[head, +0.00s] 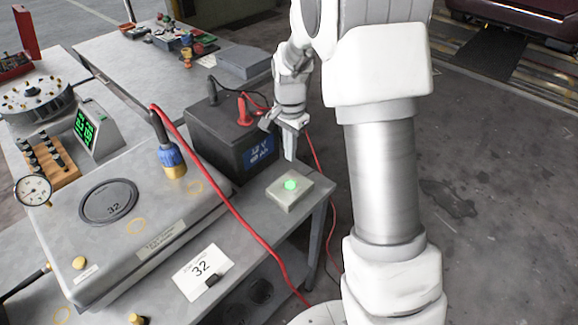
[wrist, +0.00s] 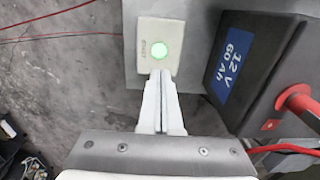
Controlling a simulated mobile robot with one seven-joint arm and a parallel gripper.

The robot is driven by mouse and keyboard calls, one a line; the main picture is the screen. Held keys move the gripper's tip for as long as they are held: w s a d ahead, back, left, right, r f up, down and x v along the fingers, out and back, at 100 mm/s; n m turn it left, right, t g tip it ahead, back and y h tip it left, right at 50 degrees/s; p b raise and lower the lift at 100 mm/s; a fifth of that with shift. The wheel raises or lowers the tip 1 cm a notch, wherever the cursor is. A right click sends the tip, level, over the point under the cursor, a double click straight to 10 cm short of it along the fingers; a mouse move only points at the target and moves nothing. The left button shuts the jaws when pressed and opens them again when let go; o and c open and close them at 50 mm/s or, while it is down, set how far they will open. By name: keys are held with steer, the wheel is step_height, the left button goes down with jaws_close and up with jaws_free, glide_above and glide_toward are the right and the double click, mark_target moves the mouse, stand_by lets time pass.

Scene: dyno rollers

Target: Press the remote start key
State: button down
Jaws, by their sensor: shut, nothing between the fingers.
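The remote start key is a green lit round button (head: 290,185) on a small pale box (head: 296,201) at the right corner of the bench. In the wrist view the glowing green button (wrist: 160,50) sits on its box (wrist: 144,27), which has faint lettering beside the button. My gripper (head: 290,157) is shut and empty, pointing down just behind the button in the head view. In the wrist view the closed fingertips (wrist: 160,73) appear just below the button and overlap the box's lower edge. I cannot tell whether they touch it.
A black 12 V battery (head: 225,140) with red and black leads stands close left of the box. A red hose (head: 224,203) crosses the bench front. Open floor (head: 480,200) is to the right.

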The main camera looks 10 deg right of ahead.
steer(key=shift+r, duration=1.75)
steer(key=s+r+n+t, duration=0.3)
steer(key=s+r+n, duration=0.2)
steer(key=s+r, duration=0.7)
steer(key=s+r+n+t, duration=0.2)
steer(key=s+n, duration=0.4)
steer(key=s, duration=0.7)
steer(key=shift+s+a+r, duration=0.2)
steer(key=shift+a+r, duration=0.25)
steer(key=shift+r, duration=0.05)
steer(key=shift+d, duration=0.25)
